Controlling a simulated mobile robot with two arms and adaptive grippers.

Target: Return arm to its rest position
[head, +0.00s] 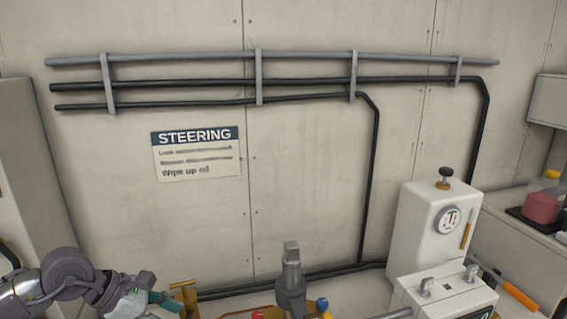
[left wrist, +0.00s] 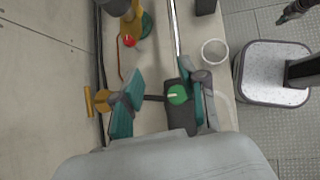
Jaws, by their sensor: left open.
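My left arm comes in at the lower left of the head view, and its gripper (head: 148,300) has dark and teal fingers. In the left wrist view the gripper (left wrist: 158,100) has its two teal fingers spread apart with nothing held. A round green knob (left wrist: 177,95) on a dark block shows below the fingers, close to the right one. A yellow T-handle (head: 183,286) stands just right of the gripper in the head view. It also shows left of the left finger in the left wrist view (left wrist: 90,102). I cannot tell whether they touch.
Pipes run along the wall under and beside a steering sign (head: 197,153). A grey upright part (head: 291,275) stands at bottom centre. A white tank with a gauge (head: 448,219) is at right. A white cup (left wrist: 214,52) stands on the bench. Wall space above the gripper is clear.

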